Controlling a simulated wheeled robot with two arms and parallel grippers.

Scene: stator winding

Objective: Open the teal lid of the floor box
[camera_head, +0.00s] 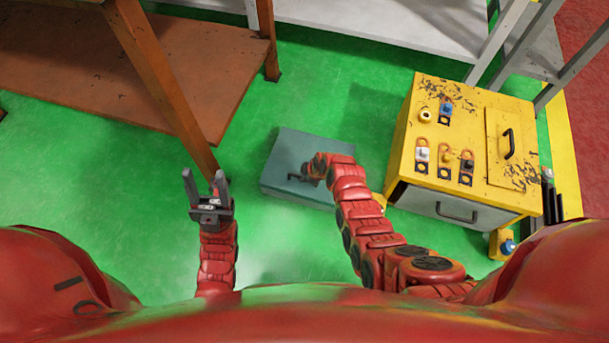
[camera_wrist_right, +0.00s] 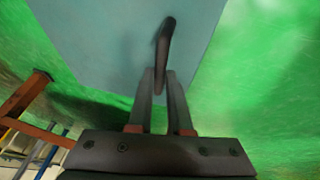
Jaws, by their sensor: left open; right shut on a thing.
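The floor box with its teal lid (camera_head: 295,145) sits on the green floor in the middle of the head view. The lid looks closed, though my right arm covers part of it. In the right wrist view the lid (camera_wrist_right: 100,35) fills the top, with a dark bar handle (camera_wrist_right: 164,50) standing out from it. My right gripper (camera_head: 307,172) is over the lid, its fingers (camera_wrist_right: 160,75) shut on the handle. My left gripper (camera_head: 206,182) is open and empty, above the floor to the left of the box.
A yellow cabinet (camera_head: 455,207) with padlocks and handles stands close to the right of the box. A brown wooden table (camera_head: 165,65) with legs is at the upper left. A grey shelf frame (camera_head: 390,25) runs along the back. Green floor is clear in front of the box.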

